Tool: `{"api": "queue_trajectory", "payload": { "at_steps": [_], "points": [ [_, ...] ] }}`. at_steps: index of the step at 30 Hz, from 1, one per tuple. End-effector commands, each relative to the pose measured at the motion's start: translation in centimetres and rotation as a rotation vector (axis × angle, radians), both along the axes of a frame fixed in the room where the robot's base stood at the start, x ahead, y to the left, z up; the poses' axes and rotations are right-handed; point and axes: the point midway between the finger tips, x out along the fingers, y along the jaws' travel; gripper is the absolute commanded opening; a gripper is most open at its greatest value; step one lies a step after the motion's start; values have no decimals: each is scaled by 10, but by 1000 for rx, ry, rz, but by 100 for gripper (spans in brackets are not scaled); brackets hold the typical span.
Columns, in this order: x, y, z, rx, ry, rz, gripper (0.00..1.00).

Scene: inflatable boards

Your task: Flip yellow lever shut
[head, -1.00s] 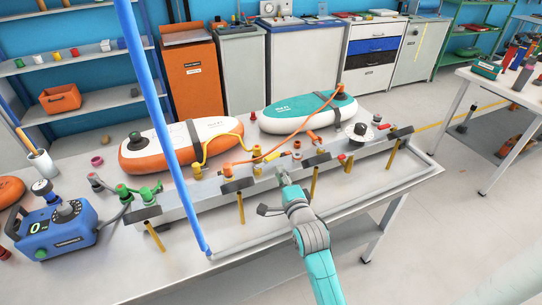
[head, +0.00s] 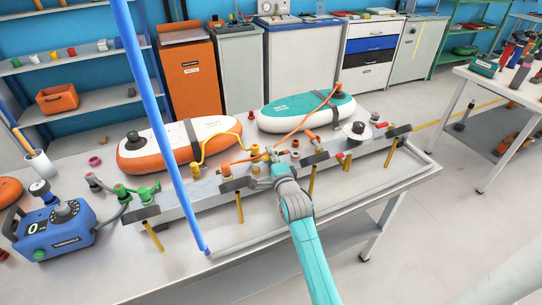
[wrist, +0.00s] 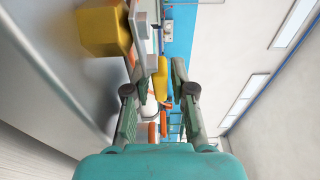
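A long grey manifold bar (head: 212,194) lies across the bench with coloured fittings on top. A yellow fitting (head: 255,150), which may carry the yellow lever, stands by the middle of the bar. My gripper (head: 268,163) is over the bar just beside it, partly hidden by my wrist. In the wrist view, my gripper (wrist: 160,72) is open, its two fingers apart. A rounded yellow handle (wrist: 160,80) shows between the fingers, with no clear contact. A large yellow block (wrist: 102,32) is close at upper left. I cannot tell how far the lever is turned.
An orange-white board (head: 178,150) and a teal-white board (head: 303,112) lie behind the bar. Yellow (head: 222,134) and orange (head: 290,132) hoses arch over it. Several yellow rods project from the bar's front.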

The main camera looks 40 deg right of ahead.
Motion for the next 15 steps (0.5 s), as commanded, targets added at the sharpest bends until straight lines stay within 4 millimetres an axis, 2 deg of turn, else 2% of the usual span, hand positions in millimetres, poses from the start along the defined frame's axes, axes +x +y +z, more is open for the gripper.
{"api": "queue_trajectory", "payload": {
  "at_steps": [1,3,15],
  "points": [
    [0,0,0,0,0,0,14],
    [0,0,0,0,0,0,0],
    [1,-1,-1,3,3,13,0]
  ]
}}
